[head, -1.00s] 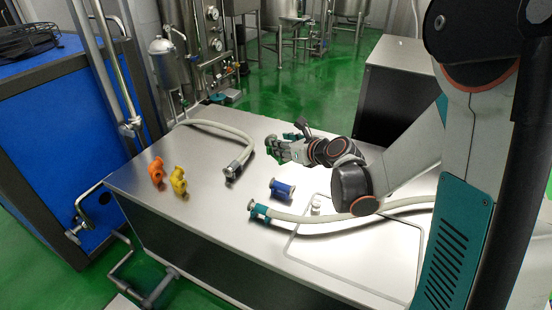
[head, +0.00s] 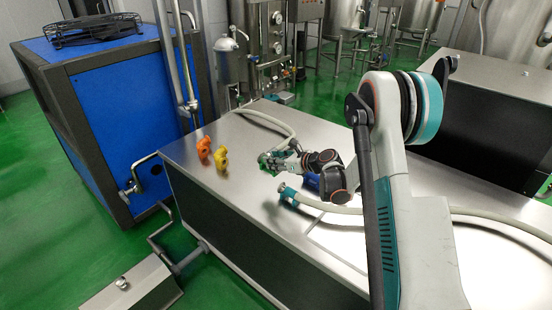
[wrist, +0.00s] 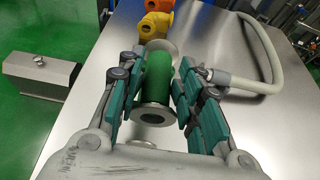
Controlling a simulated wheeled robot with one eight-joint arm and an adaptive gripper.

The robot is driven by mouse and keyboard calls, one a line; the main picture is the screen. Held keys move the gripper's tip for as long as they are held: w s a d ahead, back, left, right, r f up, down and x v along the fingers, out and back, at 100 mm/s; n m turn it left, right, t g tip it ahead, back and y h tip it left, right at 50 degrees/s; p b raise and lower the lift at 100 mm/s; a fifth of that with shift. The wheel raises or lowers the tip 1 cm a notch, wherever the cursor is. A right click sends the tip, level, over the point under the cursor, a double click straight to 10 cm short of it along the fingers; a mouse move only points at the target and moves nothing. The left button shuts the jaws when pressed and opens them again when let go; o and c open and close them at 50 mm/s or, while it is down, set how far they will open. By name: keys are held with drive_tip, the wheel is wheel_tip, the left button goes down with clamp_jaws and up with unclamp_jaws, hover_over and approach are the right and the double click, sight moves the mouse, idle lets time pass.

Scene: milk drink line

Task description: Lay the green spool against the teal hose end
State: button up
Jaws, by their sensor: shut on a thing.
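The green spool (wrist: 157,78), with pale metal flanges, is held between the teal fingers of my gripper (wrist: 155,88) in the wrist view. In the head view my gripper (head: 271,161) is low over the steel table, and the spool is small and hard to make out there. The teal hose end (head: 287,194) lies on the table nearer the head camera than my gripper, apart from it, with its pale hose running right. I cannot pick it out in the wrist view.
An orange fitting (head: 204,148) and a yellow fitting (head: 222,160) stand left of my gripper. A blue spool (head: 312,181) is partly hidden by my arm. A grey-ended hose (wrist: 215,76) lies right of the fingers in the wrist view. The table's front left is clear.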

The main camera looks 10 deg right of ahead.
drive_tip(key=shift+f+b, duration=1.4)
drive_tip(key=shift+f, duration=3)
drive_tip(key=shift+f, duration=0.45)
drive_tip(key=o, duration=1.4)
drive_tip(key=v, duration=1.2)
drive_tip(key=shift+d+f, duration=0.1)
